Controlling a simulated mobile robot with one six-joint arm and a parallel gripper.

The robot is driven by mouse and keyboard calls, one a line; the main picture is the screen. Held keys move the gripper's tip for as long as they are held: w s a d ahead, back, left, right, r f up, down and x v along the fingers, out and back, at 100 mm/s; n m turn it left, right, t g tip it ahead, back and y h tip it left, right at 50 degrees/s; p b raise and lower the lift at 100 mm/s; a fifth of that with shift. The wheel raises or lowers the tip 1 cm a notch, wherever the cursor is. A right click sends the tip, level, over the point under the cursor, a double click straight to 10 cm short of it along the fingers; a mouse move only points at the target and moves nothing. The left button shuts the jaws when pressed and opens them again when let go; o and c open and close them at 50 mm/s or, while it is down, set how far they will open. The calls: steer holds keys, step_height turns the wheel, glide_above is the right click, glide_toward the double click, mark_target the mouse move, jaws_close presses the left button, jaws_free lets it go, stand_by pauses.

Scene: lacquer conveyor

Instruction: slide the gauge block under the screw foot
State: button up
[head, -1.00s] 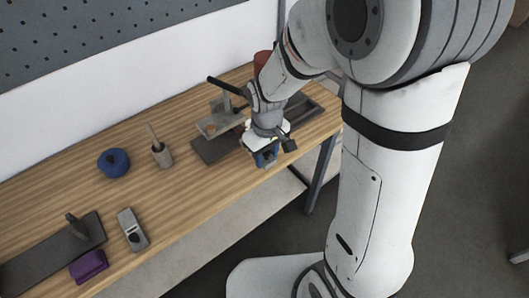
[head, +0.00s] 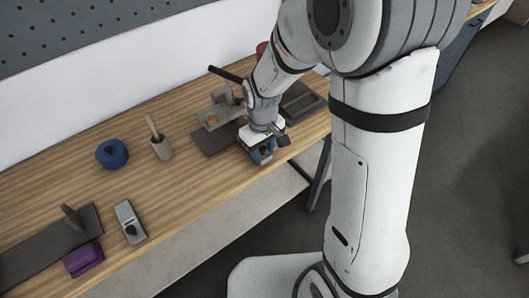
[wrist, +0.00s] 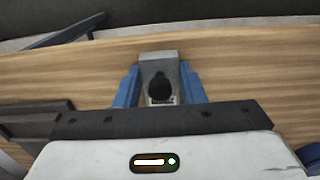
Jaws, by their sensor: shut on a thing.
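My gripper (head: 262,156) is at the front edge of the wooden bench, pointing down. In the wrist view its blue fingers (wrist: 160,88) are shut on a small grey block with a dark round mark, which appears to be the gauge block (wrist: 158,66). In the head view the block is mostly hidden by the gripper. A grey fixture (head: 212,117) with a raised plate and a dark base (head: 212,141) stands just left of and behind my gripper. I cannot make out the screw foot clearly; it may be part of this fixture.
On the bench (head: 185,195) to the left are a blue round thing (head: 112,154), a cup with a stick (head: 162,148), a grey block with a dark knob (head: 129,221), a purple block (head: 84,259) and a dark plate (head: 45,250).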

steer(key=shift+w+a, duration=0.4)
steer(key=shift+w, duration=0.2)
steer(key=shift+w+a, duration=0.4)
steer(key=shift+w, duration=0.2)
steer(key=shift+f, duration=0.1)
steer(key=o, duration=1.1)
steer(key=shift+o, duration=0.2)
steer(key=shift+r, duration=3.95)
